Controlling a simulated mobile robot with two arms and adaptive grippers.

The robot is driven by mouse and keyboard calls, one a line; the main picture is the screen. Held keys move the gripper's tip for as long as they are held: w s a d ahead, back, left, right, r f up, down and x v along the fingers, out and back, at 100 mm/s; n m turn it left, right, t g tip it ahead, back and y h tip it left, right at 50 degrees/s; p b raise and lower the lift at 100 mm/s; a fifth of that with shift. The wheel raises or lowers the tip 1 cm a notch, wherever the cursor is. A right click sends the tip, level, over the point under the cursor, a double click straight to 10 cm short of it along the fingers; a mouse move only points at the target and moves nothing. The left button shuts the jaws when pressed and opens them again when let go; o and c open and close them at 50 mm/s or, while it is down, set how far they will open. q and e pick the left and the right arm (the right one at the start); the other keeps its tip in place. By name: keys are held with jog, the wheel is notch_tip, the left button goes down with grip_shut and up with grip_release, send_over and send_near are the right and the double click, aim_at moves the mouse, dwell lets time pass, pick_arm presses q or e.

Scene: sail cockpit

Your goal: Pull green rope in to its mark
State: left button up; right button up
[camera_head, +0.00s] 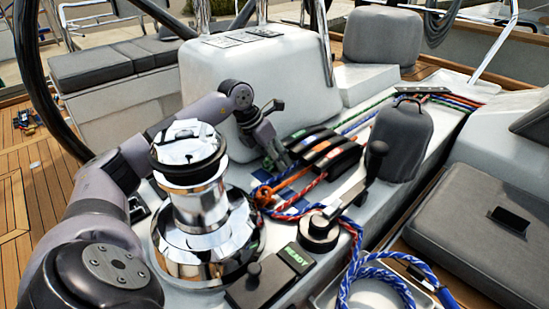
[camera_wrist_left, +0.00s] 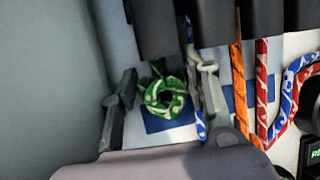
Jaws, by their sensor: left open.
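The green rope's near end (camera_wrist_left: 166,98) is a small green-and-white coil or knot in the left wrist view, below the leftmost dark clutch (camera_wrist_left: 165,28). My left gripper (camera_wrist_left: 167,78) is open, with one finger on each side of this coil and visible gaps beside it. In the head view my left gripper (camera_head: 277,158) is at the near left end of the clutch bank (camera_head: 325,150) and largely hides the coil. Beyond the clutches, a green rope (camera_head: 366,110) runs back beside the others. I cannot make out a mark on it. My right gripper is not in view.
A chrome winch (camera_head: 200,205) stands close beside my left arm. Orange (camera_head: 290,180), red and blue ropes leave the other clutches. A black-handled lever (camera_head: 350,195), a box reading READY (camera_head: 296,258) and a grey padded cover (camera_head: 402,140) stand to the right.

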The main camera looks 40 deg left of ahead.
pick_arm(q)
jog(key=shift+c, duration=0.4)
grip_shut()
jog(key=shift+r, duration=0.1)
